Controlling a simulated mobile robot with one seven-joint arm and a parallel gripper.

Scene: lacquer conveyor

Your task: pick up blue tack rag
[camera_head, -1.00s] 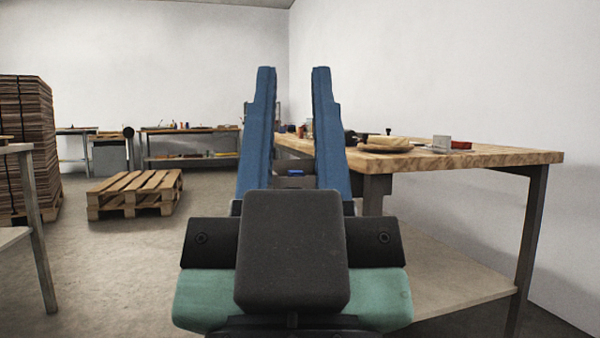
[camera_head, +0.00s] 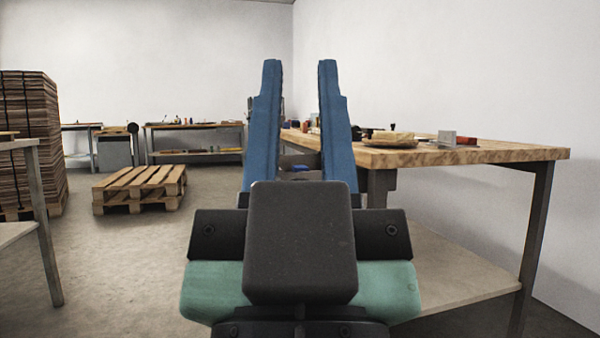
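My gripper (camera_head: 300,68) is open and empty, its two blue fingers pointing up and away in the middle of the head view. A small blue thing (camera_head: 299,168) shows low in the gap between the fingers, well beyond them. It is too small and too hidden to tell whether it is the blue tack rag. No other blue rag can be made out. The wooden workbench (camera_head: 465,154) stands beyond and to the right of the gripper.
On the bench are a dark dish with a yellowish thing (camera_head: 393,138), a grey block (camera_head: 446,137) and a red thing (camera_head: 466,141). A pallet (camera_head: 140,188), a stack of boards (camera_head: 33,140) and a table edge (camera_head: 40,215) stand left. The floor between is clear.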

